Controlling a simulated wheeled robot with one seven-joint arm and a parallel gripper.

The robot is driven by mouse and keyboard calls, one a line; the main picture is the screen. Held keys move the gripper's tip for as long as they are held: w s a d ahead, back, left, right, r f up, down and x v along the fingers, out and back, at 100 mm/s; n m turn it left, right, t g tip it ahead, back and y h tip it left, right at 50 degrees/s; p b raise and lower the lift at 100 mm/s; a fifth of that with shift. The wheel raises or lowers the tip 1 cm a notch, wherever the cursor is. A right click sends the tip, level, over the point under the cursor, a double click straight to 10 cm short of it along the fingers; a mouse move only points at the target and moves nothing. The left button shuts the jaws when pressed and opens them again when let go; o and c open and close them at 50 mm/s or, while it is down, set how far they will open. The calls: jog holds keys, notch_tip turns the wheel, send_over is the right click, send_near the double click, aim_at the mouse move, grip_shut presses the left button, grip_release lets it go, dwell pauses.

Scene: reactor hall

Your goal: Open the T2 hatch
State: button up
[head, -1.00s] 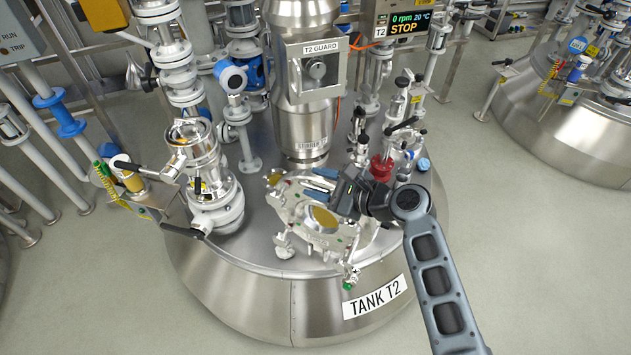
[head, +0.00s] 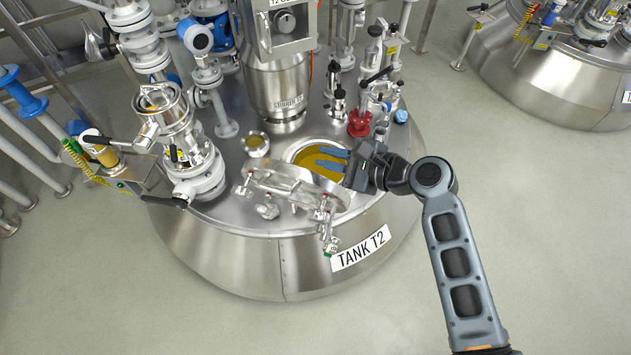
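The T2 hatch lid (head: 290,185) is a round silver cover with clamps on its rim. In the head view it stands tilted up on the front side of its opening, seen nearly edge-on. Behind it the round hatch opening (head: 318,148) shows yellow inside. My gripper (head: 320,159) reaches in from the right, over the opening and behind the lid. Its two blue fingers are apart with nothing seen between them. Whether a finger touches the lid cannot be told. The lid hides the front of the opening.
The silver tank T2 (head: 240,245) carries a motor column (head: 280,90) behind the hatch. A sight-glass valve (head: 180,140) with levers stands left. A red-based fitting (head: 360,122) and several small valves stand behind my gripper.

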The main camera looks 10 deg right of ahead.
jog(key=s+d+f+n+h, duration=0.1)
jog(key=s+f, duration=0.1)
jog(key=s, duration=0.1)
jog(key=s+d+f+n+h, duration=0.1)
jog(key=s+f, duration=0.1)
jog(key=s, duration=0.1)
jog(key=s+d+f+n+h, duration=0.1)
jog(key=s+f, duration=0.2)
jog(key=s, duration=0.1)
jog(key=shift+d, duration=0.4)
grip_shut()
jog(key=n+t+h+b, duration=0.7)
jog(key=n+h, duration=0.9)
jog(key=n, duration=1.3)
send_near(310, 219)
jog(key=s+a+t+p, duration=0.1)
jog(key=s+a, duration=0.1)
jog(key=s, duration=0.3)
jog(key=shift+r+p+x, duration=0.15)
jog(key=shift+p+x, duration=0.4)
jog(key=shift+x, duration=1.85)
jog(key=shift+r+p+x, duration=0.2)
jog(key=shift+p+x, duration=0.4)
jog(key=shift+x, duration=1.85)
jog(key=shift+r+p+x, duration=0.15)
jog(key=shift+p+x, duration=0.4)
jog(key=shift+x, duration=1.85)
jog(key=shift+s, duration=0.1)
